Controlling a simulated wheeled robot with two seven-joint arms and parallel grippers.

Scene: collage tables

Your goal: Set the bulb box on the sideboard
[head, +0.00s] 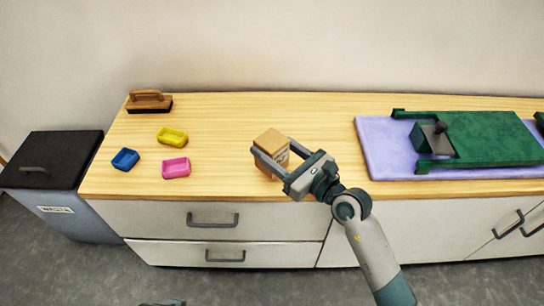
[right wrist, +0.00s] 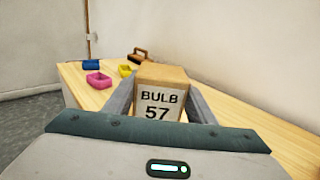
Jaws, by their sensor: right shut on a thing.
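The bulb box (head: 271,145) is a small brown carton with a white label. In the right wrist view the box (right wrist: 161,96) shows its label reading "BULB 57". My right gripper (head: 271,160) is shut on it, one finger on each side. The box is upright, over or on the light wooden top of the sideboard (head: 230,115), near its front edge. I cannot tell whether its base touches the wood. My left gripper is not clearly in view; only a small dark part shows at the bottom edge of the head view.
A blue tray (head: 125,159), a yellow tray (head: 172,136), a pink tray (head: 176,168) and a wooden-handled brush (head: 149,101) stand at the left. A purple mat (head: 385,153) with a green board (head: 490,138) lies at the right. A dark-lidded waste bin (head: 50,165) stands beside the sideboard.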

